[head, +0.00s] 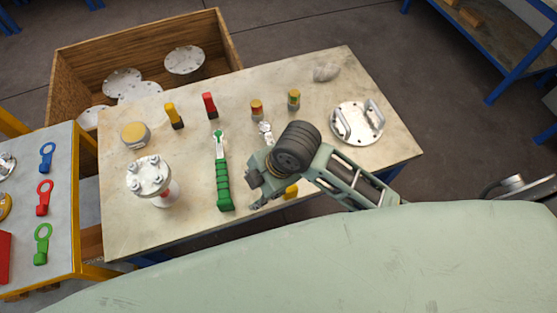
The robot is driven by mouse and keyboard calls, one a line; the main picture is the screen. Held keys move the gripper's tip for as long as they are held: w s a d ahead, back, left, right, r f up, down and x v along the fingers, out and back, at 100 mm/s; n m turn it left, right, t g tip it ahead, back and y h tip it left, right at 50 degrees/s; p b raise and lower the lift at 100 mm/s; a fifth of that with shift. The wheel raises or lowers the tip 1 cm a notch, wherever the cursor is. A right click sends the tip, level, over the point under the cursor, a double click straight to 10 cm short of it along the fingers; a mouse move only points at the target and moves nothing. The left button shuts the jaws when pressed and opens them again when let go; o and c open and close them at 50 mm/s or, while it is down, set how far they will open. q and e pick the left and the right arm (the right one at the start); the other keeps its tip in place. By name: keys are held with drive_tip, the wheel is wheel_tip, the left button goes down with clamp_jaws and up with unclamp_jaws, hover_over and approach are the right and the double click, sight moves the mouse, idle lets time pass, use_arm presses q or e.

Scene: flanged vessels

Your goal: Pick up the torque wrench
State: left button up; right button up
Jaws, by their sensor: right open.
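A wrench with a long ribbed green handle, which I take for the torque wrench (223,186), lies on the light worktable (320,185). Its small metal head points to the back of the table. My right gripper (254,190) is open and just right of the green handle, with a visible gap between them. I cannot tell its height above the table. A second metal tool head (265,130) and a yellow piece (291,192) show around my right gripper, which hides what lies between them. My left gripper is out of view.
A flanged vessel (150,177) stands left of the wrench. Red (209,105) and yellow (173,115) upright pieces stand behind it. A round plate with handles (357,123) lies at right. A wooden crate (75,62) holds several metal discs. A side table with coloured ring tools (62,200) is at left.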

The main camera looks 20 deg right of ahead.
drive_tip(key=w+d+n+h, duration=0.1)
drive_tip(key=w+d+n, duration=0.1)
drive_tip(key=n, duration=0.3)
drive_tip(key=w+d+n+g+h, duration=0.1)
drive_tip(key=w+d+n, duration=0.2)
drive_tip(key=w+n, duration=0.1)
drive_tip(key=w+d+n+g+h, duration=0.1)
drive_tip(key=w+d+n, duration=0.2)
drive_tip(key=n, duration=0.2)
drive_tip(key=shift+d+n+h, duration=0.1)
drive_tip(key=shift+n+h, duration=0.2)
drive_tip(key=shift+n, duration=0.1)
drive_tip(key=shift+d+f, duration=0.15)
drive_tip(key=shift+f, duration=0.05)
drive_tip(key=f+p, duration=0.2)
drive_tip(key=f, duration=0.4)
drive_tip(key=shift+s, duration=0.2)
drive_tip(key=shift+f+p, duration=0.3)
drive_tip(key=shift+f, duration=0.4)
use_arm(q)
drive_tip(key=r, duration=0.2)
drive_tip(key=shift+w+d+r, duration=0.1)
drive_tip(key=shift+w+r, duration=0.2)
use_arm(e)
drive_tip(key=shift+c, duration=0.5)
drive_tip(key=shift+w+a+r, duration=0.1)
drive_tip(key=shift+a, duration=0.1)
clamp_jaws()
